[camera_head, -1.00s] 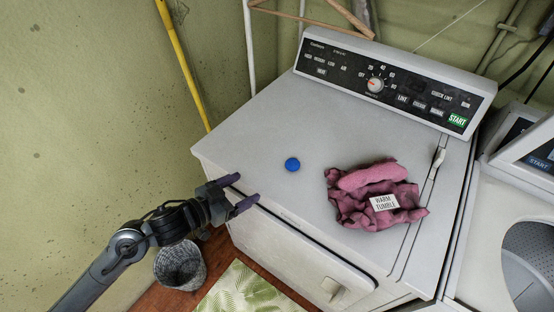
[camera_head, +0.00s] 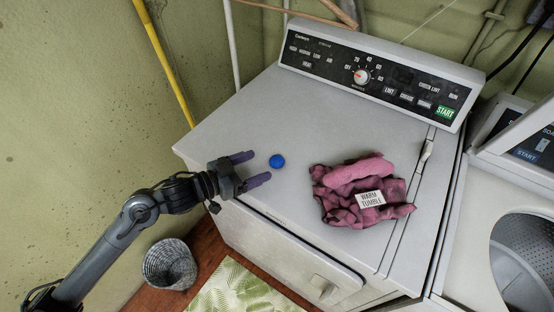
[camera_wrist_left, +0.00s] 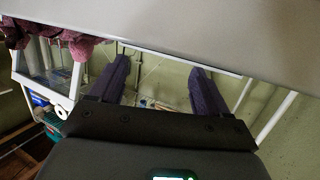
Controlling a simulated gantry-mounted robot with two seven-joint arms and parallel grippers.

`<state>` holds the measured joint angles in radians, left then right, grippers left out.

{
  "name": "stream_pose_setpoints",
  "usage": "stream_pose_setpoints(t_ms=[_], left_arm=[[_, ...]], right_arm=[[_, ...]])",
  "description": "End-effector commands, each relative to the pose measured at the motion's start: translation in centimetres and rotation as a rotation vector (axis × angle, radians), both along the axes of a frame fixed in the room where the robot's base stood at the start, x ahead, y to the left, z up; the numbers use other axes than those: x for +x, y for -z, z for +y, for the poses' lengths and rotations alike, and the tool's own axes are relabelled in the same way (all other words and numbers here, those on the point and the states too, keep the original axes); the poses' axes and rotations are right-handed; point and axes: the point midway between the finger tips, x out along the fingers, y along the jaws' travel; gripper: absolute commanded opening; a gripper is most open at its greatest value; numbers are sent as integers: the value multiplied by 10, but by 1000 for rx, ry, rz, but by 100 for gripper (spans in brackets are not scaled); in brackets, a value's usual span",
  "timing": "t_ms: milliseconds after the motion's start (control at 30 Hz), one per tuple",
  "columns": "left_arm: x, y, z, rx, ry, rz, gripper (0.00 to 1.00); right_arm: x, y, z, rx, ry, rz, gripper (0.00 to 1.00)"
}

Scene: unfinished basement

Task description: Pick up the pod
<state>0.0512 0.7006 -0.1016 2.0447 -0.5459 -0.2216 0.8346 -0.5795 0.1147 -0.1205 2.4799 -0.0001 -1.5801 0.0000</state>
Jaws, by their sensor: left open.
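The pod is a small round blue thing (camera_head: 277,161) on the white top of the dryer (camera_head: 225,135), left of the pink cloth. My left gripper (camera_head: 262,167) is open, with its two purple fingers pointing right toward the pod. The pod is just beyond the fingertips, with a small gap visible. In the left wrist view the open fingers (camera_wrist_left: 158,80) show with nothing between them, and I do not make out the pod there. My right gripper is not in view.
A crumpled pink cloth (camera_head: 335,207) with a "warm tumble" label (camera_head: 371,199) lies to the right of the pod. The control panel (camera_head: 405,85) rises at the back. A woven basket (camera_head: 170,264) stands on the floor at lower left. The dryer top behind the pod is clear.

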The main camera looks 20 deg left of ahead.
Motion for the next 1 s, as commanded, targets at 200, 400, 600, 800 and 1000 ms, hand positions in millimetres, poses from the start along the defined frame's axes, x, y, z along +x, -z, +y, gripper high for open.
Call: stream_pose_setpoints(t_ms=[200,400,600,800,1000], left_arm=[[11,2,-8,-2,1,0,77],[31,10,-23,-3,0,0,77],[41,14,-31,1,1,0,77],[42,15,-32,1,0,0,77],[41,15,-31,1,0,0,51]], right_arm=[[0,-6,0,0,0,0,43],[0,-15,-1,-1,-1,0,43],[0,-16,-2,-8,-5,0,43],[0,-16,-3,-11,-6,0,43],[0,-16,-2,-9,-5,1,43]])
